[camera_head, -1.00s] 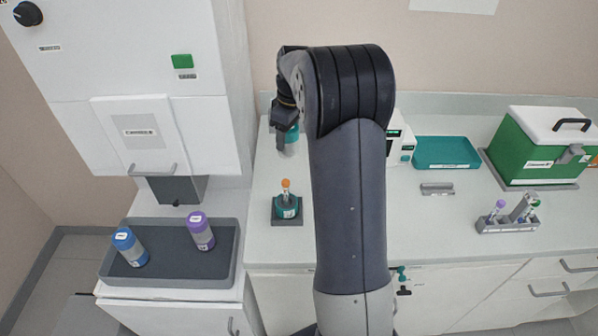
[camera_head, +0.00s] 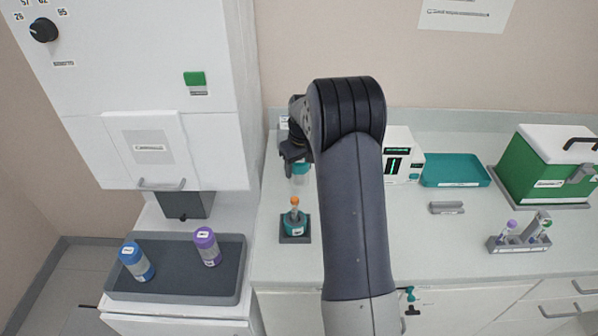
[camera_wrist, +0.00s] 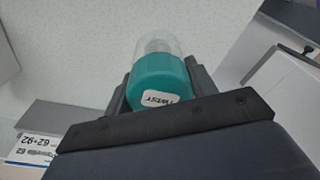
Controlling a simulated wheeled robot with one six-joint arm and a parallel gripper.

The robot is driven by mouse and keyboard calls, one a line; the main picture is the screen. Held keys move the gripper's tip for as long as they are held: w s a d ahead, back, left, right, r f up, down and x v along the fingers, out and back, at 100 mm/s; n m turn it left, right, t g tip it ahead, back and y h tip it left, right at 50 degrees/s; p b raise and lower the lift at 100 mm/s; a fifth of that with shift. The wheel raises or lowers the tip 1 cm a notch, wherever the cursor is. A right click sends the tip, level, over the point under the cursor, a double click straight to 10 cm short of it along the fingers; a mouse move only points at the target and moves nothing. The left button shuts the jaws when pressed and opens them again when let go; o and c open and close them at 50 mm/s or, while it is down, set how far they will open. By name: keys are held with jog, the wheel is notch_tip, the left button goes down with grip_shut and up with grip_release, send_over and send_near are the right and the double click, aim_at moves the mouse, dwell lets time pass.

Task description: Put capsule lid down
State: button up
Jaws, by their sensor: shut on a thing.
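My gripper (camera_head: 295,152) is shut on the capsule lid (camera_head: 302,172), a clear part with a teal cap. In the wrist view the lid (camera_wrist: 162,82) sits between the two fingers, its teal cap marked "TWIST" toward the camera and its clear part beyond. The teal capsule base (camera_head: 293,227) stands on a dark grey pad (camera_head: 297,239) on the counter, with an orange-capped tube (camera_head: 295,204) upright in it. In the head view the lid shows above and behind the base, apart from it. Whether it touches the counter cannot be told.
A dark tray (camera_head: 187,282) at left holds a blue canister (camera_head: 137,262) and a purple one (camera_head: 207,247). A white device (camera_head: 402,152), a teal tray (camera_head: 455,171), a green box (camera_head: 550,168) and a tube rack (camera_head: 520,240) stand at right. Counter around the base is clear.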

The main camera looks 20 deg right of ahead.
aim_at(299, 174)
jog(key=shift+f, duration=1.3)
jog(key=shift+f, duration=0.1)
jog(key=shift+f, duration=0.15)
jog(key=o, duration=1.1)
jog(key=shift+c, duration=0.2)
jog(key=r, duration=0.4)
jog(key=s+r+b, duration=0.1)
jog(key=r, duration=0.7)
jog(key=shift+s+d+r, duration=0.15)
jog(key=shift+s+r, duration=0.1)
jog(key=shift+f, duration=0.15)
